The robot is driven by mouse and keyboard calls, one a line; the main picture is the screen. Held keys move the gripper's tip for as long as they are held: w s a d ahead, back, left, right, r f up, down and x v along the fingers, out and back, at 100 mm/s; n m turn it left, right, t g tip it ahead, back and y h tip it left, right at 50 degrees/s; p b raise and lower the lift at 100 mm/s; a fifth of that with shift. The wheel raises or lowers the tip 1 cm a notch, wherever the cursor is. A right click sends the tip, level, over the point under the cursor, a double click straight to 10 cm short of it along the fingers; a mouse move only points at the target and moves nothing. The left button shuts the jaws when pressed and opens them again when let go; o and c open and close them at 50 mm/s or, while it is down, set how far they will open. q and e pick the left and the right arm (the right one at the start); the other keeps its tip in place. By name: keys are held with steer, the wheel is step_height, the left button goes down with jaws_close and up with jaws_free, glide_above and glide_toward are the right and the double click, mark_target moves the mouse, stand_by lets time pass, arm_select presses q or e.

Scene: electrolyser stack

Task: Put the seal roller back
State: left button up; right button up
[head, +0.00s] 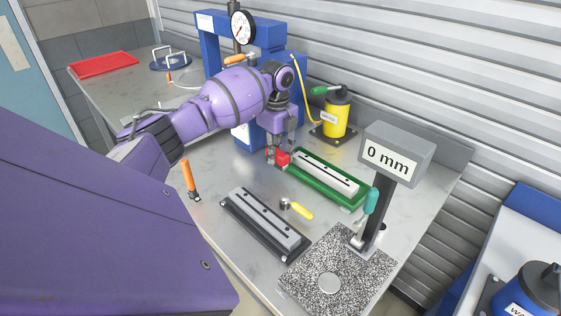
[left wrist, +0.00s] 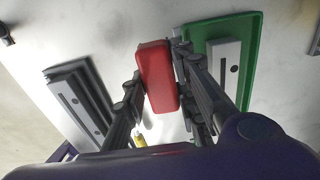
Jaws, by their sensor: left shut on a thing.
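A yellow-handled tool (head: 299,209) with a short grey metal cylinder at one end lies on the bench; it looks like the seal roller. It stands between the dark fixture (head: 240,221) and the green tray (head: 318,192). A small yellow part of it shows in the left wrist view (left wrist: 140,139). The block (left wrist: 158,75) sits between the fingers in the left wrist view. I cannot tell whether it touches the bench. My right gripper is out of view.
A blue press (head: 221,38) and yellow pump (head: 336,117) stand behind. Bare bench lies around the yellow-handled tool.

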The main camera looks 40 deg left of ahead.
mark_target(279, 161)
arm_select(q)
steer(key=shift+w+f, duration=0.4)
steer(key=shift+w, duration=0.05)
steer(key=shift+a+f, duration=0.1)
steer(key=shift+f, duration=1.35)
steer(key=shift+f, duration=0.15)
steer(key=o, duration=1.1)
step_height(279, 161, up, 12)
steer(key=shift+r, duration=0.15)
